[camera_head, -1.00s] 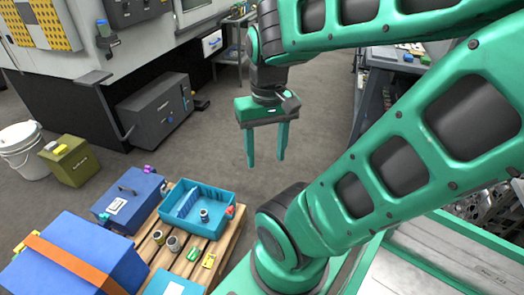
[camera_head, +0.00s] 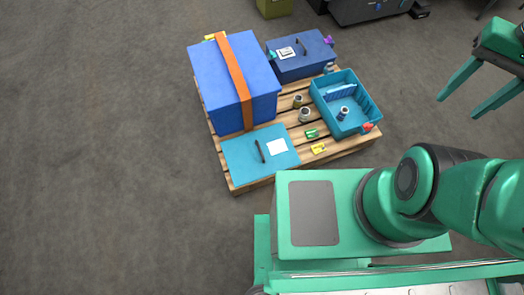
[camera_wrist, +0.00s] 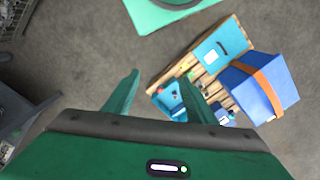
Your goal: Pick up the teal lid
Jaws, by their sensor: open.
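The teal lid (camera_head: 240,158) is a flat panel with a dark handle and a white label. It lies at the near left corner of a wooden pallet (camera_head: 236,182), in front of a blue box with an orange strap. In the wrist view the lid (camera_wrist: 213,53) lies on the pallet beyond my fingers, on the right side. My gripper (camera_head: 478,98) is open and empty at the right edge of the head view, well apart from the lid and to the right of the pallet. Its two fingers also show in the wrist view (camera_wrist: 158,100).
The strapped blue box (camera_head: 215,95), a blue case (camera_head: 290,66) and a teal open bin (camera_head: 358,122) holding a small can stand on the pallet. Small cans (camera_head: 304,115) and a yellow item (camera_head: 318,149) lie between. The floor left of the pallet is clear.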

